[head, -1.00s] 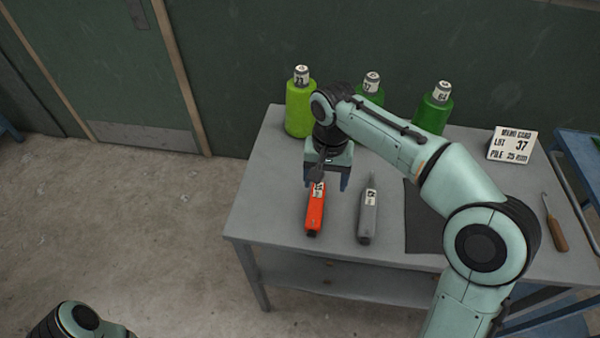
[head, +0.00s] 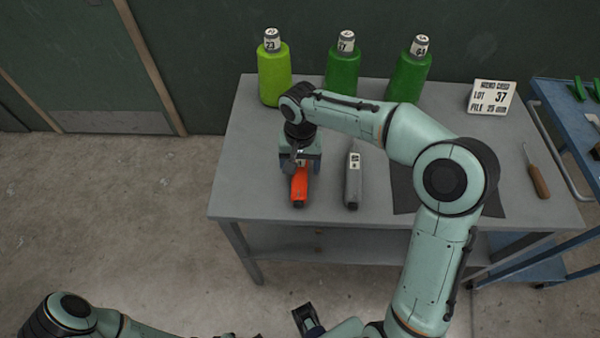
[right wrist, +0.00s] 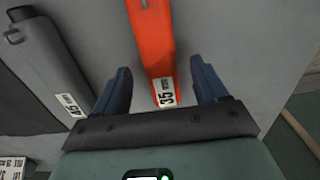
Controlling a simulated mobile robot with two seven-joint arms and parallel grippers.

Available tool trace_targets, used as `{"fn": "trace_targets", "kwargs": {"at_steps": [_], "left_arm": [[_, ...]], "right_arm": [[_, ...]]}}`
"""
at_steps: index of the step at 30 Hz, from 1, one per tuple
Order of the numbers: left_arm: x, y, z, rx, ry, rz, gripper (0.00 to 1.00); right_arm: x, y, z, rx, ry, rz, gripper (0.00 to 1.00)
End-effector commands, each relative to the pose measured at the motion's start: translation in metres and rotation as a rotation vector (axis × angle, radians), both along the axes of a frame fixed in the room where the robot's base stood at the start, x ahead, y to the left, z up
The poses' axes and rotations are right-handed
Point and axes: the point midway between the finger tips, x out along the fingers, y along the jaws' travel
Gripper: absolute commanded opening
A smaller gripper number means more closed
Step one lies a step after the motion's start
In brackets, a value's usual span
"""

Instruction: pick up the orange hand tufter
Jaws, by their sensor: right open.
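The orange hand tufter (head: 299,190) lies on the grey table, left of a grey hand tufter (head: 352,183). My right gripper (head: 300,172) is over its far end, which the gripper and wrist hide in the head view. In the right wrist view, the orange tufter (right wrist: 153,40) lies between the two blue fingers of the open right gripper (right wrist: 161,72), with a gap on each side. Its white label reads 35. The grey tufter (right wrist: 50,55) is to the left there, outside the fingers. My left arm shows at the bottom left of the head view; its jaws are not clear.
Several green yarn cones (head: 343,72) stand along the table's (head: 235,150) back edge. A sign marked LOT 37 (head: 491,97) stands at the back right. A dark mat (head: 403,190) and a wooden-handled tool (head: 537,175) lie to the right. A blue cart (head: 565,125) stands beside the table.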

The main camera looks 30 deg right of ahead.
Motion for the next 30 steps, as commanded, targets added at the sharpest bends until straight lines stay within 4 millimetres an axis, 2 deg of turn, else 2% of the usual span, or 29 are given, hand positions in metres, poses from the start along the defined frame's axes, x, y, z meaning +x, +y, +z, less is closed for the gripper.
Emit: {"fn": "trace_targets", "kwargs": {"at_steps": [1,6,13,14,18,20,21,30], "left_arm": [[0.0,0.0,-0.001,0.0,0.0,0.0,0.43],[-0.001,0.0,-0.002,0.0,0.001,0.0,0.43],[-0.001,0.0,-0.002,0.0,0.001,0.0,0.43],[-0.001,0.0,-0.002,0.0,0.001,0.0,0.43],[-0.001,0.0,-0.002,0.0,0.001,0.0,0.43],[-0.001,0.0,-0.002,0.0,0.001,0.0,0.43],[-0.001,0.0,-0.002,0.0,0.001,0.0,0.43],[-0.001,0.0,-0.002,0.0,0.0,0.0,0.43]], "right_arm": [[-0.001,0.0,-0.01,0.001,0.005,0.0,0.72],[0.0,0.0,-0.027,0.001,0.001,0.0,0.72],[0.0,0.0,-0.028,-0.001,-0.001,-0.001,0.72],[0.0,0.0,-0.028,-0.001,-0.001,-0.001,0.69],[0.0,0.0,-0.028,-0.001,-0.001,-0.001,0.23],[0.0,0.0,-0.028,-0.001,-0.001,-0.001,0.04],[0.001,0.0,-0.027,-0.001,-0.003,-0.001,0.0],[0.001,0.0,-0.024,0.0,-0.004,-0.001,0.0]]}}
